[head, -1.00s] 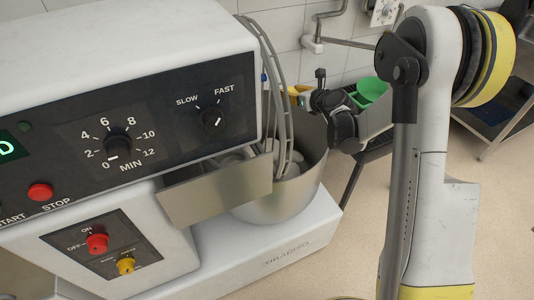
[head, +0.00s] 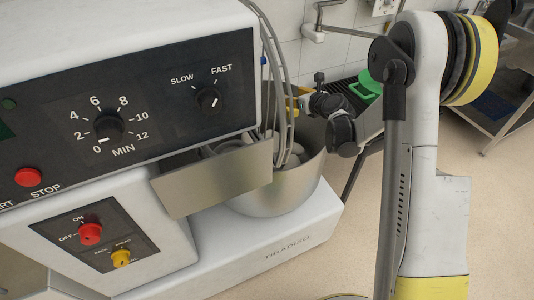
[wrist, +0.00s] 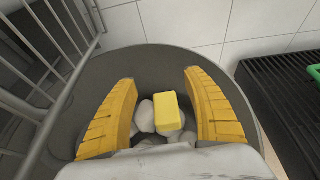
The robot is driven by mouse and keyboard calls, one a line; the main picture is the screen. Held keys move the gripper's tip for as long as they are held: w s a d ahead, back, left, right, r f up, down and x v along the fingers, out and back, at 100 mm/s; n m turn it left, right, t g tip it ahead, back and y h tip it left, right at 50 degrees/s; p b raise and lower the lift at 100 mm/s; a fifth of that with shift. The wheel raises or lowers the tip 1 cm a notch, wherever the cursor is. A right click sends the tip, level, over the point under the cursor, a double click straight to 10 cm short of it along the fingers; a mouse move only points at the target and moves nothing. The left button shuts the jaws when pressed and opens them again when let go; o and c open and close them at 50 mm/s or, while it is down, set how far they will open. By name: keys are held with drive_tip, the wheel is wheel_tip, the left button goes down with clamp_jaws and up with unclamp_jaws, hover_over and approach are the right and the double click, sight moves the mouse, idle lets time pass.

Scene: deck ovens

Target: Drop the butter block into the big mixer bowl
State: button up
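The yellow butter block (wrist: 168,112) shows in the wrist view inside the big mixer bowl (wrist: 100,72), over pale rounded lumps (wrist: 146,116). I cannot tell whether it rests on them. My gripper (wrist: 160,78) is open, its two yellow fingers wide apart, with a gap on each side of the butter. In the head view the steel bowl (head: 288,192) sits under the mixer head. My gripper (head: 292,104) is at the bowl's far side, partly hidden by the wire guard; the butter is hidden there.
The mixer's control panel (head: 140,110) fills the left. A curved wire guard (head: 284,80) rises over the bowl, close to my gripper, and also shows in the wrist view (wrist: 50,50). A dark ribbed surface (wrist: 285,100) with a green item (wrist: 314,72) lies right of the bowl.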

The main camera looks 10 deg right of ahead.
drive_tip(key=v, duration=1.2)
drive_tip(key=shift+r, duration=0.1)
drive_tip(key=s+a+r+n+g+h, duration=0.1)
drive_tip(key=s+a+r+n+g, duration=0.2)
drive_tip(key=s+n, duration=0.75)
drive_tip(key=s+a+r+n+g+h, duration=0.1)
drive_tip(key=s+a+r+n, duration=0.25)
drive_tip(key=s+n, duration=0.7)
drive_tip(key=s+d+n+g+h, duration=0.1)
drive_tip(key=s+d+n+h, duration=0.1)
drive_tip(key=s+n, duration=0.8)
drive_tip(key=shift+d+n+g+h, duration=0.3)
drive_tip(key=shift+n+g, duration=0.1)
drive_tip(key=shift+n, duration=0.1)
drive_tip(key=shift+s+f, duration=0.1)
